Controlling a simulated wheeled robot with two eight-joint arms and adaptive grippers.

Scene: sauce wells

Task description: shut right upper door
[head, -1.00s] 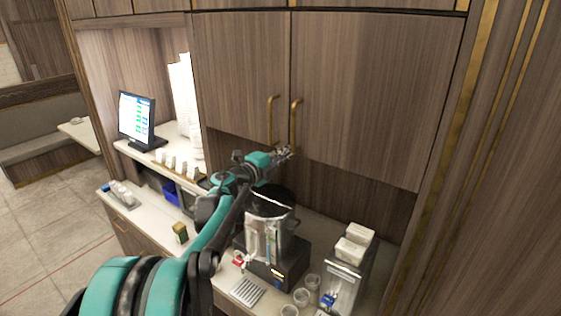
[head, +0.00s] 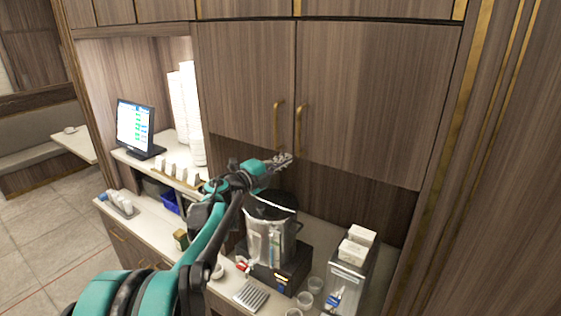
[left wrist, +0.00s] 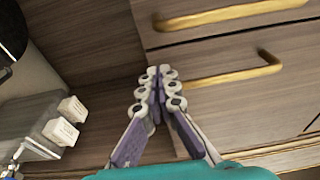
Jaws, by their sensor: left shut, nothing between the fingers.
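The right upper door (head: 375,100) is a brown wood panel with an upright gold handle (head: 299,128) at its left edge. It looks about flush with the left upper door (head: 246,85), with a thin dark seam between them. My left gripper (head: 287,159) is shut and empty, just below the two handles near the doors' lower edge. In the left wrist view its fingertips (left wrist: 157,78) overlap the right door's lower edge, beside that door's handle (left wrist: 230,76) and not around it. I cannot tell whether they touch the door.
Below the doors stand a steel urn (head: 270,235), a dispenser with white boxes (head: 352,265) and several clear cups (head: 308,298). A monitor (head: 135,125) and tall white cup stacks (head: 187,110) are at the left.

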